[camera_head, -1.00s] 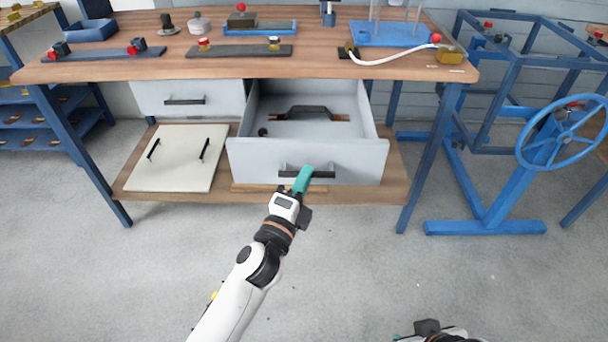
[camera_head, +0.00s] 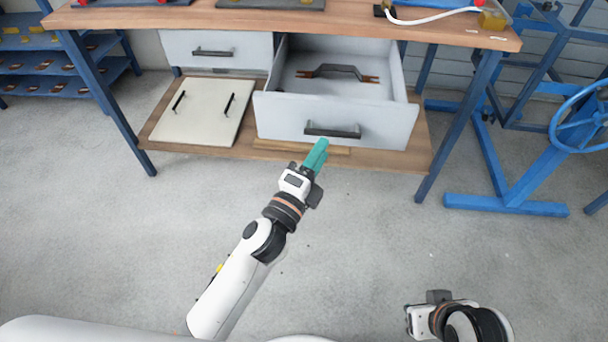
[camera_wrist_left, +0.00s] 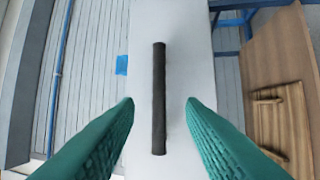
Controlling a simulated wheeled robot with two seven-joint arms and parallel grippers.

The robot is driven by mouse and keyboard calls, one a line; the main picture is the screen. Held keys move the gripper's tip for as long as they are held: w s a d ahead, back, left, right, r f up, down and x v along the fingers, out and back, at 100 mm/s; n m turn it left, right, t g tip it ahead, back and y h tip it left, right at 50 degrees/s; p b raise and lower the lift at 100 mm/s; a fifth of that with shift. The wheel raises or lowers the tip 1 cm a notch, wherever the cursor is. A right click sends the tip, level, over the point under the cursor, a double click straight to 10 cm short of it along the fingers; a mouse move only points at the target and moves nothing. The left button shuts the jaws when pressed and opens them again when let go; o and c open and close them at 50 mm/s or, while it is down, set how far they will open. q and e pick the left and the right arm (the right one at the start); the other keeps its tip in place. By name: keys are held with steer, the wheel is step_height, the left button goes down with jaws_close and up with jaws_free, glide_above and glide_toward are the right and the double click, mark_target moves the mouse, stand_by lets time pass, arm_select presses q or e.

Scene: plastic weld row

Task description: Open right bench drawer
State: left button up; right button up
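The right bench drawer (camera_head: 285,113) stands pulled out from under the bench, its inside visible. A dark handle with two forked ends (camera_head: 338,72) lies in it. The black bar handle (camera_head: 332,131) is on the pale drawer front. My left gripper (camera_head: 320,147) is just in front of and below this handle, apart from it. In the left wrist view the teal fingers (camera_wrist_left: 160,118) are spread and empty, and the bar handle (camera_wrist_left: 159,98) shows between them, farther ahead. My right gripper (camera_head: 412,320) is low at the right, and its finger opening cannot be made out.
The left bench drawer (camera_head: 245,44) is shut. A pale panel with two black handles (camera_head: 205,112) lies on the lower wooden shelf (camera_head: 415,165). A blue bench leg (camera_head: 455,130) and a blue frame with a handwheel (camera_head: 500,203) stand at the right. The floor in front is clear.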

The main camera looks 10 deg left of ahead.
arm_select(q)
steer(key=v, duration=0.7)
steer(key=shift+s, duration=0.25)
arm_select(e)
steer(key=shift+w, duration=0.25)
arm_select(q)
steer(key=shift+a, duration=0.1)
arm_select(e)
steer(key=shift+w+r, duration=0.1)
steer(key=shift+w, duration=0.05)
steer(key=shift+a, duration=0.1)
